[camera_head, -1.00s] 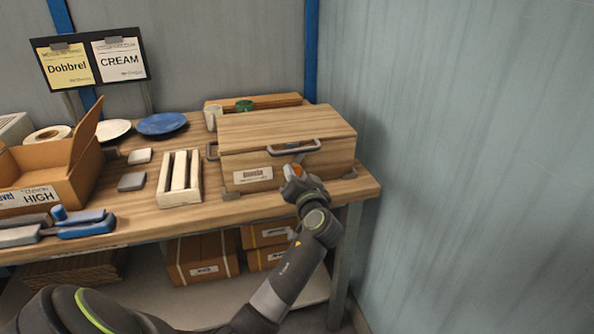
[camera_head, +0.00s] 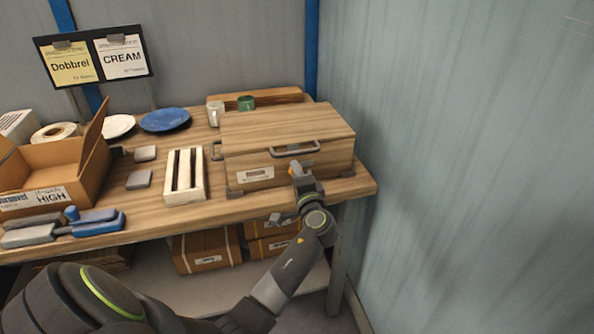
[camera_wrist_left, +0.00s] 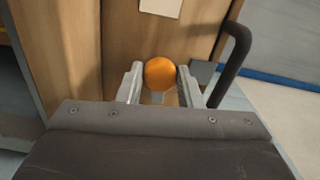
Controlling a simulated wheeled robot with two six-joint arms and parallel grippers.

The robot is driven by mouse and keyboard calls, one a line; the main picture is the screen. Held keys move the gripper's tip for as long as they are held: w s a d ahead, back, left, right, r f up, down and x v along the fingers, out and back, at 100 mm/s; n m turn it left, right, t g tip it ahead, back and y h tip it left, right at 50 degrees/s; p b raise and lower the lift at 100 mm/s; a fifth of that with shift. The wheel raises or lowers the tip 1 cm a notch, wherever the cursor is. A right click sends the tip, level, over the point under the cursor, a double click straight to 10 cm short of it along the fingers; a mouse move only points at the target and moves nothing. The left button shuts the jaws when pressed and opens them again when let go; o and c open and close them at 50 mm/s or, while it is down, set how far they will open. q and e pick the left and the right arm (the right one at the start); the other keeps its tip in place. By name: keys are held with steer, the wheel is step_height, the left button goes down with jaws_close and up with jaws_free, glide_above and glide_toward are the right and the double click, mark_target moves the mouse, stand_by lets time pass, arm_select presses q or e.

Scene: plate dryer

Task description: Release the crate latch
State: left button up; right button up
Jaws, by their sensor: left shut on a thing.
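The wooden crate (camera_head: 245,143) stands at the right end of the workbench with its lid down. A dark handle (camera_head: 295,150) spans its front, and it also shows in the left wrist view (camera_wrist_left: 237,55). An orange round knob (camera_wrist_left: 161,73), which looks like the latch, sits on the crate front; in the head view only a small orange spot (camera_head: 292,169) shows. My left gripper (camera_wrist_left: 160,88) is shut on the knob, one finger on each side, below the handle. The latch parts behind the knob are hidden. My right gripper is out of view.
A slotted wooden rack (camera_head: 170,190) stands left of the crate. A white mug (camera_head: 214,112) and a green mug (camera_head: 246,103) are behind it. An open cardboard box (camera_head: 80,190) is at left. A grey wall (camera_head: 450,150) closes the right side.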

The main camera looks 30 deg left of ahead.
arm_select(q)
steer(key=shift+r+m+p, duration=0.1)
steer(key=shift+m+p, duration=0.2)
steer(key=shift+m, duration=0.3)
steer(key=o, duration=1)
steer(key=shift+c, duration=0.2)
